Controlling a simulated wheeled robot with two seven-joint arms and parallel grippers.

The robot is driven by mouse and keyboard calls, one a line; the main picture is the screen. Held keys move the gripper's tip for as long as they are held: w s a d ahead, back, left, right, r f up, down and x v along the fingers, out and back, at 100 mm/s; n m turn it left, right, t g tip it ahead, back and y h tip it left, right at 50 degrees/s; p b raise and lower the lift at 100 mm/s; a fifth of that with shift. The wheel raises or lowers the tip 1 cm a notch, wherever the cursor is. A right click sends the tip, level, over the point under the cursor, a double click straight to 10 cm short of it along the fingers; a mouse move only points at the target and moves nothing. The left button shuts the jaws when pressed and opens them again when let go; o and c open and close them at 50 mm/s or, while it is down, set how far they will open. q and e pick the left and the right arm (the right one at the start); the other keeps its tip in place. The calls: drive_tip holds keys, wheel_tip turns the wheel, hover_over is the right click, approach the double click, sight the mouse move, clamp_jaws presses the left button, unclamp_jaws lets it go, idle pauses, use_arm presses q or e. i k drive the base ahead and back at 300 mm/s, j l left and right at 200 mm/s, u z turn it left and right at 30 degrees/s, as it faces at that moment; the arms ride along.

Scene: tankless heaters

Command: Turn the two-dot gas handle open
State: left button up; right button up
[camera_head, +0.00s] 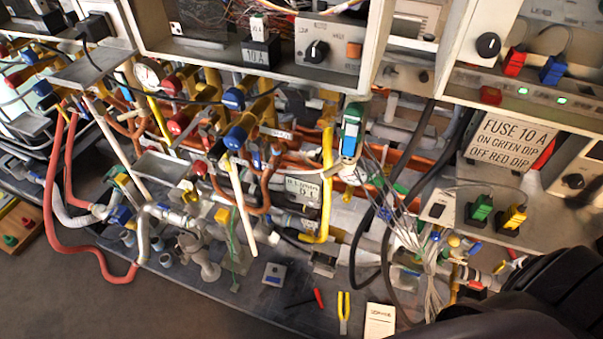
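I cannot make out a two-dot mark on any handle, so I cannot tell which one is the two-dot gas handle. A yellow bent bar or pipe (327,170) runs down the middle of the pipework, beside a small white label plate (303,192) with unclear markings. Several blue and red knobs or valve caps sit among the pipes to its left, such as a blue one (233,98) and a red one (179,123). A dark ribbed part of my arm fills the lower right corner. No gripper fingers show, left or right.
Control boxes hang above, with a black knob (316,50) and a "FUSE 10 A" sign (513,141). Cables crowd the right of the pipework. Yellow-handled pliers (343,312), a red tool (319,298) and a white card (380,321) lie on the shelf's front edge.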

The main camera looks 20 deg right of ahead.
sight(307, 237)
drive_tip(key=z, duration=0.75)
